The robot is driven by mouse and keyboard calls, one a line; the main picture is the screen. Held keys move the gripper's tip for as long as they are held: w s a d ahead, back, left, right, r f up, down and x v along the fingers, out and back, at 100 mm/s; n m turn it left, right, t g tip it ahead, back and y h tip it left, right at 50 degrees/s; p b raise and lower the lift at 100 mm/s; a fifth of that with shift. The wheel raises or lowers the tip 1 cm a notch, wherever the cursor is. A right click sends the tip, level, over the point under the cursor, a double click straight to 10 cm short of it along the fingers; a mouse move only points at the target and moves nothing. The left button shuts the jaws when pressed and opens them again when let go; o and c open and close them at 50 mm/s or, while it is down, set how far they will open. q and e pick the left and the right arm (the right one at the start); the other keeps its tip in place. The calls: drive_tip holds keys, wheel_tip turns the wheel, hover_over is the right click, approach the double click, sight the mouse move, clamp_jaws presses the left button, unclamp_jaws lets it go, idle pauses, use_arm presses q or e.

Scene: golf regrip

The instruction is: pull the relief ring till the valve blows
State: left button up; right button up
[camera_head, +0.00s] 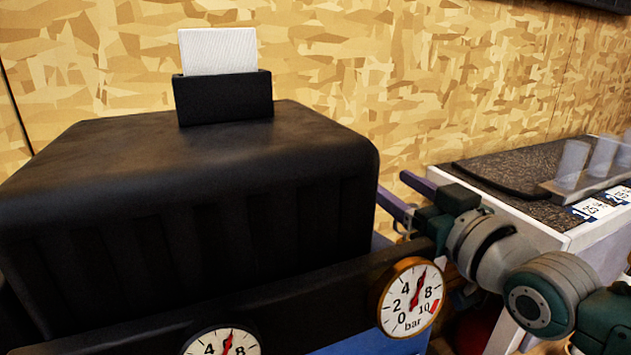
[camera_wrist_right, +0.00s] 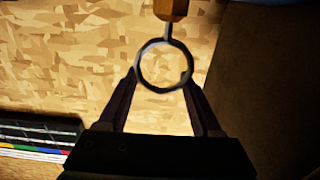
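The relief ring (camera_wrist_right: 163,91) is a dark round pull ring that hangs from a short stem below a brass-coloured valve body (camera_wrist_right: 170,10) in the right wrist view. My right gripper (camera_wrist_right: 161,82) is open, with one finger at each side of the ring. The fingertips are close to its outer edge; I cannot tell whether they touch it. In the head view my right gripper (camera_head: 390,182) is behind the right end of the black machine, fingers apart, and the ring is hidden there. A brass-rimmed gauge (camera_head: 398,299) reads around 6 bar. My left gripper is out of view.
The big black housing (camera_head: 190,165) fills the left, with a black holder (camera_head: 222,97) and white card (camera_head: 217,50) on top. A second gauge (camera_head: 210,346) is cut off below. A bench with a dark mat (camera_head: 530,165) stands right. A patterned board wall (camera_head: 470,75) is behind.

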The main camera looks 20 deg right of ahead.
drive_tip(key=shift+s, duration=0.15)
drive_tip(key=s+p, duration=0.1)
drive_tip(key=s, duration=0.8)
drive_tip(key=shift+s+d, duration=0.35)
drive_tip(key=shift+d, duration=0.05)
drive_tip(key=shift+s, duration=0.1)
